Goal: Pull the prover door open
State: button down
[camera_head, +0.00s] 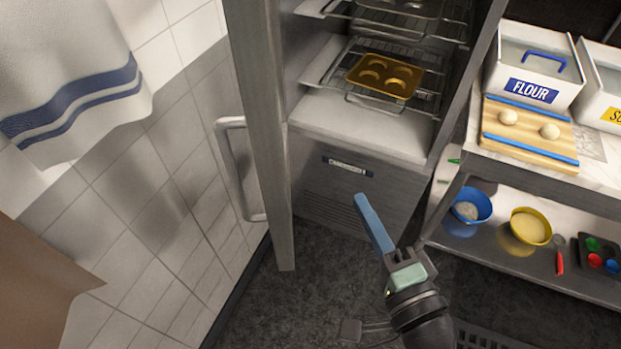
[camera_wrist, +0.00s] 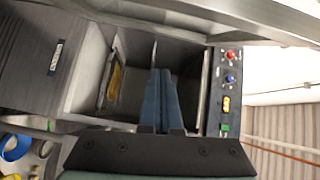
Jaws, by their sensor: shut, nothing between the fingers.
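The prover (camera_head: 360,190) is a steel cabinet, and its inside with wire racks shows in the head view. Its door (camera_head: 262,130) stands swung out on the left, seen nearly edge-on, with a bar handle (camera_head: 235,170) on its left face. My gripper (camera_head: 362,202) is shut and empty, its blue fingers in front of the cabinet's lower panel, to the right of the door and apart from the handle. In the wrist view the shut fingers (camera_wrist: 160,75) point toward the open inside, with a steel part along the top edge that I cannot identify for certain.
A gold mould tray (camera_head: 385,77) lies on a rack inside. A tiled wall (camera_head: 150,180) and a hanging towel (camera_head: 65,70) are at left. A steel counter (camera_head: 510,170) at right carries a flour bin (camera_head: 535,70) and a dough board. Floor near the door is clear.

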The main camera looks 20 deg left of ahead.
jog(key=w+a+f+p, duration=0.1)
jog(key=w+a+p, duration=0.2)
jog(key=a, duration=0.7)
jog(key=shift+w+a+f+m+y+p, duration=0.2)
jog(key=shift+f+m+y+p, duration=0.15)
jog(key=shift+p, duration=0.35)
jog(key=s+a+p, duration=0.1)
jog(key=s+a, duration=0.6)
jog(key=a, duration=0.5)
jog(key=shift+a, duration=0.35)
